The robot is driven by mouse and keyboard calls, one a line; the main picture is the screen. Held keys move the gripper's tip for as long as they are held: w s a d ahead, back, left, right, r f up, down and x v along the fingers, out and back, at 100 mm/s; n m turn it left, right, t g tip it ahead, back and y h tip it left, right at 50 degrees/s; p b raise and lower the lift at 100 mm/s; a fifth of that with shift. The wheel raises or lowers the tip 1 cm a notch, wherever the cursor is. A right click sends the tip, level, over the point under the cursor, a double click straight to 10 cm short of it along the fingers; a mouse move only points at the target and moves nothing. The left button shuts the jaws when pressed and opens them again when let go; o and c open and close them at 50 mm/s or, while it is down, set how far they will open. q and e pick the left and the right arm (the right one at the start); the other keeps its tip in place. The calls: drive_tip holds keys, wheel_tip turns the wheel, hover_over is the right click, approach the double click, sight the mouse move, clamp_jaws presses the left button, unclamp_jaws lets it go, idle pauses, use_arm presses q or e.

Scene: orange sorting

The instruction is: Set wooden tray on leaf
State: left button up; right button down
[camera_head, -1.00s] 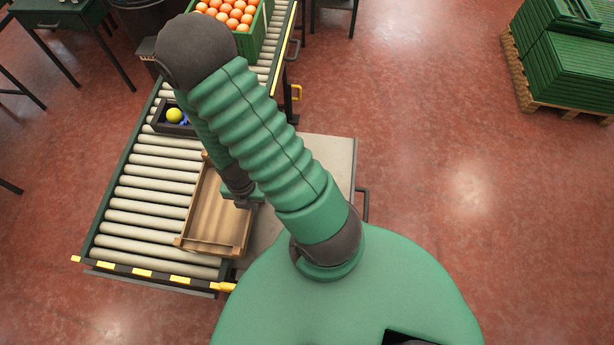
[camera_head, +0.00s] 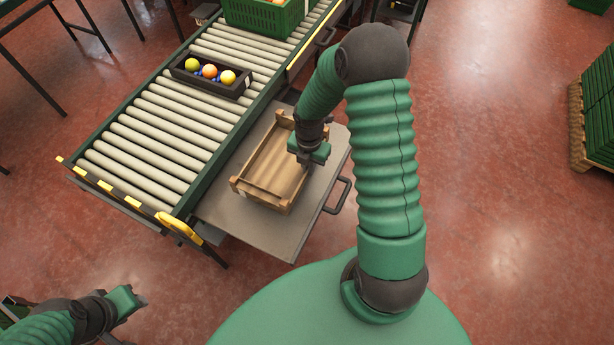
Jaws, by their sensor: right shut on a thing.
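The wooden tray (camera_head: 258,193), an empty slatted box, is over the grey leaf (camera_head: 262,237) beside the roller conveyor. It looks level and lies wholly clear of the rollers. I cannot tell whether its bottom touches the leaf or hangs slightly above it. My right gripper (camera_head: 309,163) is shut on the tray's right side wall; its fingertips are partly hidden by the gripper body. My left gripper (camera_head: 138,299) is low at the left, over the floor and away from the tray; its fingers are too small to read.
The roller conveyor (camera_head: 150,137) runs along the leaf's left side. On it stand a black box (camera_head: 190,82) with three fruits and a green crate (camera_head: 262,14). A yellow end piece (camera_head: 180,228) and the leaf's dark handle (camera_head: 338,196) stick out. Green crates (camera_head: 602,110) stand far right.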

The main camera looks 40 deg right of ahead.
drive_tip(key=f, duration=0.2)
drive_tip(key=f+b, duration=0.1)
drive_tip(key=f, duration=0.1)
drive_tip(key=shift+s+d+f, duration=0.1)
drive_tip(key=shift+s+d, duration=0.1)
drive_tip(key=shift+d, duration=0.05)
drive_tip(key=shift+d+f, duration=0.1)
drive_tip(key=c, duration=1.6)
unclamp_jaws()
drive_tip(key=shift+w, duration=0.1)
